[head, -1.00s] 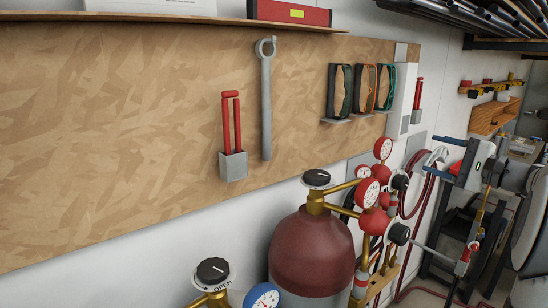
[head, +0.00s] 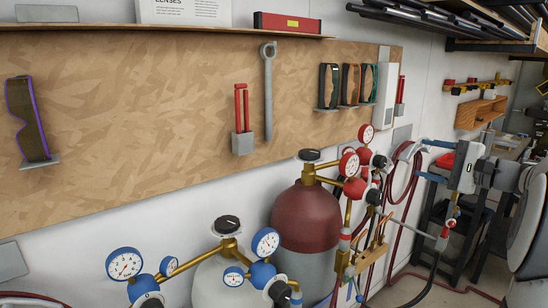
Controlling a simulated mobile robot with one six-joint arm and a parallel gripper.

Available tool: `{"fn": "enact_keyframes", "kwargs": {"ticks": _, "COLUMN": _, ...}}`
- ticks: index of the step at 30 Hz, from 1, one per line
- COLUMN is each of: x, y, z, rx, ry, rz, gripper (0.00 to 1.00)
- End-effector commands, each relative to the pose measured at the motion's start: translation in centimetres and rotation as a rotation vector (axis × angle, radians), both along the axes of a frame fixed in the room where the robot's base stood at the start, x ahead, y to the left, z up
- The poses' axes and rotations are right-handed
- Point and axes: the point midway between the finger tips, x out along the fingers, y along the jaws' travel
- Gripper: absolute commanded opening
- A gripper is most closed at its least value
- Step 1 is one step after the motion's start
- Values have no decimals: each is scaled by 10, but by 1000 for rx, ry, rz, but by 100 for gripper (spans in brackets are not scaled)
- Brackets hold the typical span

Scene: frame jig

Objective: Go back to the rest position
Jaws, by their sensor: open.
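My gripper (head: 424,160) is at the right in the head view. Its pale grey body (head: 466,166) joins my arm at the right edge, and its two blue-tipped fingers point left, spread apart. I see nothing held between them; a red object shows behind. The arm is bent out in front of the bench area, and most of it is outside the picture.
A torch (head: 446,236) with brass neck shows below my gripper. Gas cylinders, one dark red (head: 306,216), stand left of it with gauges and valves. A coiled red hose (head: 399,192) hangs behind. A wood panel (head: 180,120) holds tools and glasses.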

Motion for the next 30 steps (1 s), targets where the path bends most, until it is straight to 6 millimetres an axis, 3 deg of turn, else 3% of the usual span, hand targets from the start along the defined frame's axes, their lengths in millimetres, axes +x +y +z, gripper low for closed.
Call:
{"fn": "enact_keyframes", "kwargs": {"ticks": 8, "x": -15, "y": 66, "z": -40, "rx": -144, "ry": 133, "rz": 89, "gripper": 59}}
{"fn": "enact_keyframes", "kwargs": {"ticks": 14, "x": -47, "y": 130, "z": -86, "rx": -328, "ry": 254, "rz": 193, "gripper": 59}}
{"fn": "enact_keyframes", "kwargs": {"ticks": 17, "x": -79, "y": 169, "z": -121, "rx": -485, "ry": 325, "rz": 277, "gripper": 59}}
{"fn": "enact_keyframes", "kwargs": {"ticks": 21, "x": -148, "y": 215, "z": -180, "rx": -804, "ry": 399, "rz": 429, "gripper": 59}}
{"fn": "enact_keyframes", "kwargs": {"ticks": 27, "x": -236, "y": 230, "z": -248, "rx": -1266, "ry": 379, "rz": 626, "gripper": 59}}
{"fn": "enact_keyframes", "kwargs": {"ticks": 30, "x": -262, "y": 226, "z": -268, "rx": -1439, "ry": 335, "rz": 694, "gripper": 59}}
